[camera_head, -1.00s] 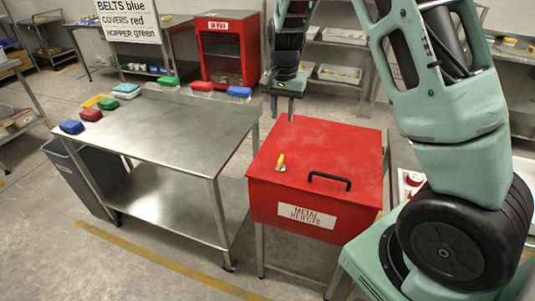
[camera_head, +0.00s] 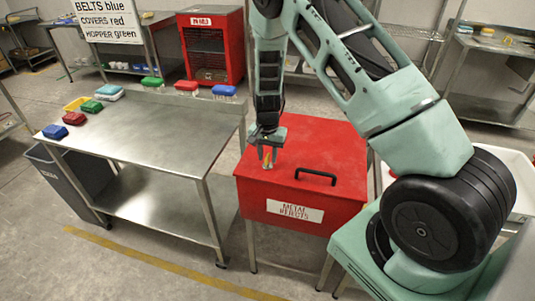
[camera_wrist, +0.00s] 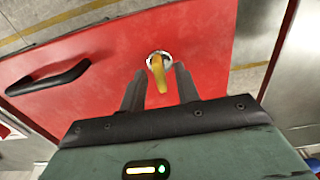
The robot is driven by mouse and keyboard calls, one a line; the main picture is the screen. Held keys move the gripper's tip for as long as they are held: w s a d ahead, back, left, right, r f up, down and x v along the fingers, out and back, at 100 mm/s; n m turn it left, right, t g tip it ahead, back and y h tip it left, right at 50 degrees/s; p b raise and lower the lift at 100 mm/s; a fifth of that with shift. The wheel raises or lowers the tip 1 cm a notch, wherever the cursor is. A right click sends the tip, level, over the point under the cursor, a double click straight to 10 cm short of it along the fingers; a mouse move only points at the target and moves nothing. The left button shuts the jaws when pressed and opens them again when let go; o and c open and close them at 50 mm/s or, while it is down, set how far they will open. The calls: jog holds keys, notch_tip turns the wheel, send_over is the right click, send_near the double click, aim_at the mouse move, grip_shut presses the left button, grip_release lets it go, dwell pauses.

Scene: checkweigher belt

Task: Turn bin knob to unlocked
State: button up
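The red bin (camera_head: 330,150) labelled "METAL REJECTS" stands on legs right of the steel table. Its knob (camera_wrist: 158,70), a yellow lever on a round silver base, is on the lid's left part; in the head view the knob (camera_head: 267,158) is partly hidden by my gripper. My gripper (camera_head: 267,153) is over the knob, pointing down. In the wrist view my gripper (camera_wrist: 157,80) is open, with one dark finger on each side of the yellow lever. I cannot tell whether the fingers touch it.
A black handle (camera_head: 316,176) stands up from the lid, right of the knob. The steel table (camera_head: 150,135) is close on the left, with several coloured brushes or blocks along its edges. A grey waste bin (camera_head: 65,180) stands at its left end.

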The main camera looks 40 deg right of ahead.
jog(key=shift+f, duration=0.15)
grip_shut()
